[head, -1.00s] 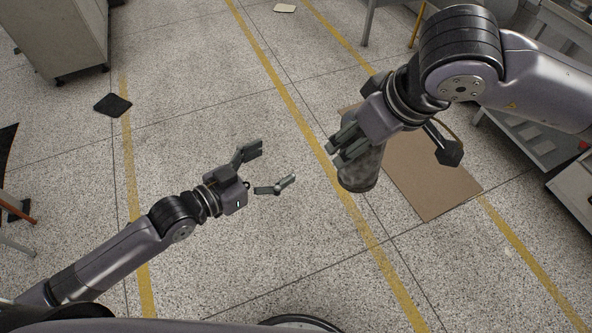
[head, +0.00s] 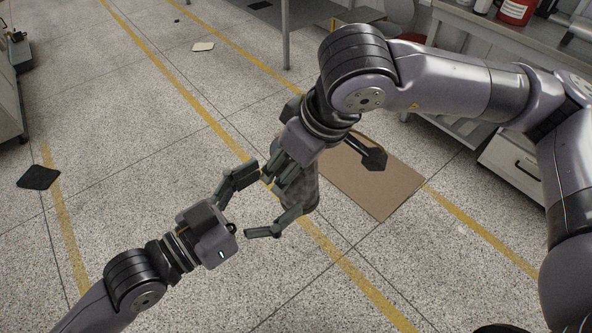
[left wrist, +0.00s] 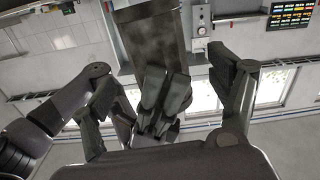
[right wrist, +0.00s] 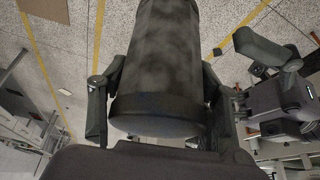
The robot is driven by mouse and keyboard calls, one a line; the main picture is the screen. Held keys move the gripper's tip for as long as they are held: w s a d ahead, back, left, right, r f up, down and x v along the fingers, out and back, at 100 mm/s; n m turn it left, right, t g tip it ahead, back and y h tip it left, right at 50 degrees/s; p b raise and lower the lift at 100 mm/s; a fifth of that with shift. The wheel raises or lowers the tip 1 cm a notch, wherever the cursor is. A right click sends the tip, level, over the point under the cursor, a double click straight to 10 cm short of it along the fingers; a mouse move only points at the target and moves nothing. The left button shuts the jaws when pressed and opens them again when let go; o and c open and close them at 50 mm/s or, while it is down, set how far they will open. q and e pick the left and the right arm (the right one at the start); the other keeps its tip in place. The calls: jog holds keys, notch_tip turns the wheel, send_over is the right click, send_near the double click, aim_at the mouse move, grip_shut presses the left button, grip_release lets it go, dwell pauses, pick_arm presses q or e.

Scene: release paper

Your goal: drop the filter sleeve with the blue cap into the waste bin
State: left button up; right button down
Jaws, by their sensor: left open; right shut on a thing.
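The filter sleeve is a dark grey, mottled cylinder (head: 306,188), and it fills the middle of the right wrist view (right wrist: 165,60). No blue cap shows on its visible parts. My right gripper (head: 285,172) is shut on the sleeve, which hangs tilted below it. My left gripper (head: 262,207) is open and empty, its fingers close to the sleeve and the right gripper's fingers. In the left wrist view the sleeve (left wrist: 150,42) and the right gripper's fingers show between the left fingers. I cannot tell whether they touch. I see no waste bin.
A flat brown board (head: 375,182) lies on the floor behind the sleeve. A workbench with a drawer (head: 512,165) stands at the right, with a red container (head: 517,10) on top. A black mat (head: 39,177) lies at the left. The floor between is clear.

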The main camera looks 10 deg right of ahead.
pick_arm(q)
jog(key=shift+x, duration=3.15)
jog(key=shift+c, duration=0.2)
jog(key=c, duration=1.3)
jog(key=shift+c, duration=0.3)
pick_arm(e)
jog(key=shift+c, duration=2.3)
grip_release()
